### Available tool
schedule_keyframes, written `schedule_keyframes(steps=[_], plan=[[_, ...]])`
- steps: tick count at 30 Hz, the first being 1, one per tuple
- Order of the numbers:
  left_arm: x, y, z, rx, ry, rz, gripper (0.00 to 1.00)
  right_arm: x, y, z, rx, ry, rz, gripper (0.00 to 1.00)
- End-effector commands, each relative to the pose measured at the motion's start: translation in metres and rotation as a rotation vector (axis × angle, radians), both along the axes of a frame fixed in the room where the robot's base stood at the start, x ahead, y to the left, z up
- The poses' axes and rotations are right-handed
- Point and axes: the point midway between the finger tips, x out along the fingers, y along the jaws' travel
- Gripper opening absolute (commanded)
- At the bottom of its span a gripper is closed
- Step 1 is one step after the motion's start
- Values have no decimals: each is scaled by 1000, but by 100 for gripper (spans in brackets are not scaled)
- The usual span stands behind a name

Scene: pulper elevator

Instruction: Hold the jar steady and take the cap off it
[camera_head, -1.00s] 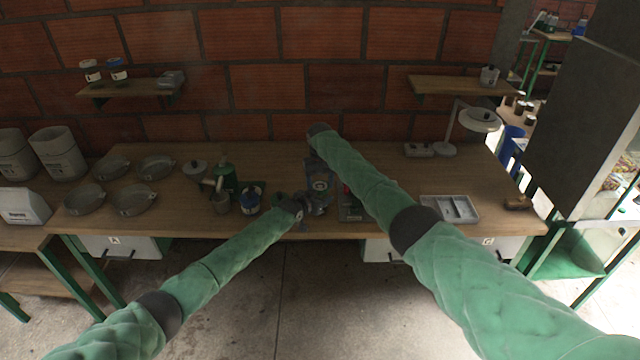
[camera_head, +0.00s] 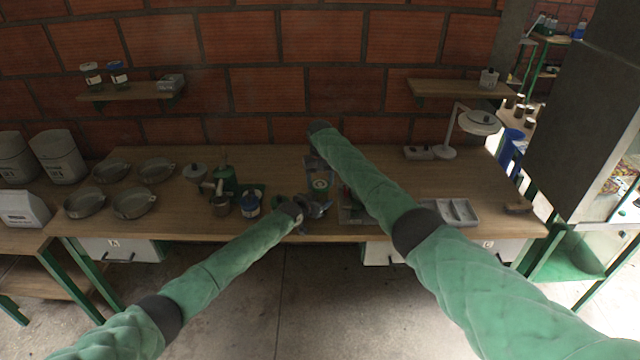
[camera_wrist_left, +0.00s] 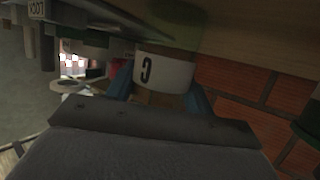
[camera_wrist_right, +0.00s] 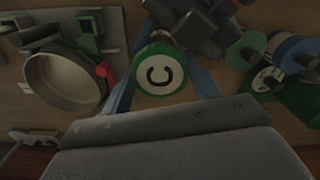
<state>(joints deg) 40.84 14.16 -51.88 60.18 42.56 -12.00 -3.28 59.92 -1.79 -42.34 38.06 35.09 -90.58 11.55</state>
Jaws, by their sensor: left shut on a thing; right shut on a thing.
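The jar shows in the left wrist view as a round body with a white label (camera_wrist_left: 167,72) bearing a dark letter. My left gripper (camera_wrist_left: 160,82) is shut on it, one blue finger on each side. The cap (camera_wrist_right: 159,72) shows in the right wrist view as a green disc with a white centre and a black C. My right gripper (camera_wrist_right: 163,82) is shut on the cap from above, its blue fingers on opposite sides. I cannot tell whether any gap lies between cap and jar.
A round pan (camera_wrist_right: 67,82) with a red part lies left of the cap in the right wrist view. A grey tray (camera_head: 452,211) lies right.

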Motion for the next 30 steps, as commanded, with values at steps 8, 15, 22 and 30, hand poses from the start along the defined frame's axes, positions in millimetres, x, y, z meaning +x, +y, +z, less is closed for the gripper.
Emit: schedule_keyframes(steps=[8,15,22,30], plan=[[0,0,0,0,0,0,0,0,0,1,0,0,0,34],[0,0,0,0,0,0,0,0,0,11,1,-2,1,34],[0,0,0,0,0,0,0,0,0,36,0,-1,1,34],[0,0,0,0,0,0,0,0,0,41,0,0,0,34]])
